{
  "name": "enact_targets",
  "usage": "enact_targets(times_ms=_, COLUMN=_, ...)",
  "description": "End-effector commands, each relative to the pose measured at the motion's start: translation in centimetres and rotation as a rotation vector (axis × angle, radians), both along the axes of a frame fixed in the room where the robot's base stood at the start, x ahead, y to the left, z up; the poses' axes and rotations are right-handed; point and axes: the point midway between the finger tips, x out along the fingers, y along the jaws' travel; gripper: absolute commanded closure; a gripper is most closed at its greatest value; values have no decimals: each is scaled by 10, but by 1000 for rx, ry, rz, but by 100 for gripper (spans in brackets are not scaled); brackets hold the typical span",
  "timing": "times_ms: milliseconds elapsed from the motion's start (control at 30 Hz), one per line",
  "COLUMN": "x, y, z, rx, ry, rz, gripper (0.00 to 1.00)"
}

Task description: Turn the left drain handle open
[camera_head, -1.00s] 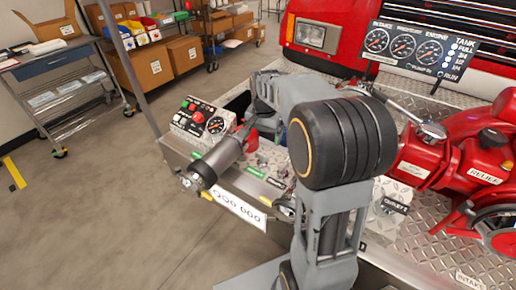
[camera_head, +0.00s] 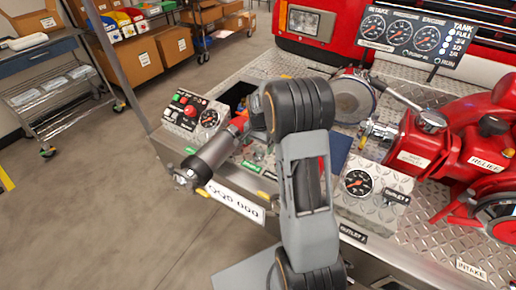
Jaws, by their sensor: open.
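A red part (camera_head: 240,123) shows at the upper end of a grey, dark-banded cylinder (camera_head: 215,150) on the left of the bumper deck. I cannot tell whether it is the left drain handle. Small fittings sit by a green label (camera_head: 251,167) to its right, partly behind my arm and too small to make out. My arm rises from the bottom middle to its black ribbed elbow, in front of the deck. The wrist end lies behind the elbow, and no gripper fingers can be made out, nor any contact with a handle.
A control box (camera_head: 194,117) with buttons and a gauge stands at the left of the deck. A gauge block (camera_head: 372,188) and red pump (camera_head: 465,150) are at the right. A round grey fitting (camera_head: 352,95) stands behind my arm.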

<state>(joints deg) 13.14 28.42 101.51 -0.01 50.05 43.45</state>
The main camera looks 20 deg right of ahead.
Motion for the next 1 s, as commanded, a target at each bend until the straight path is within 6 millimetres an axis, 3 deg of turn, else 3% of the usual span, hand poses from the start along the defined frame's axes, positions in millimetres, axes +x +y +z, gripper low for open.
enact_targets(times_ms=200, x=0, y=1, z=-17, rx=0, ry=1, rz=2, gripper=6)
enact_targets(times_ms=567, x=0, y=1, z=-20, rx=0, ry=1, rz=3, gripper=6)
enact_targets(times_ms=1000, x=0, y=1, z=-20, rx=0, ry=0, rz=2, gripper=47)
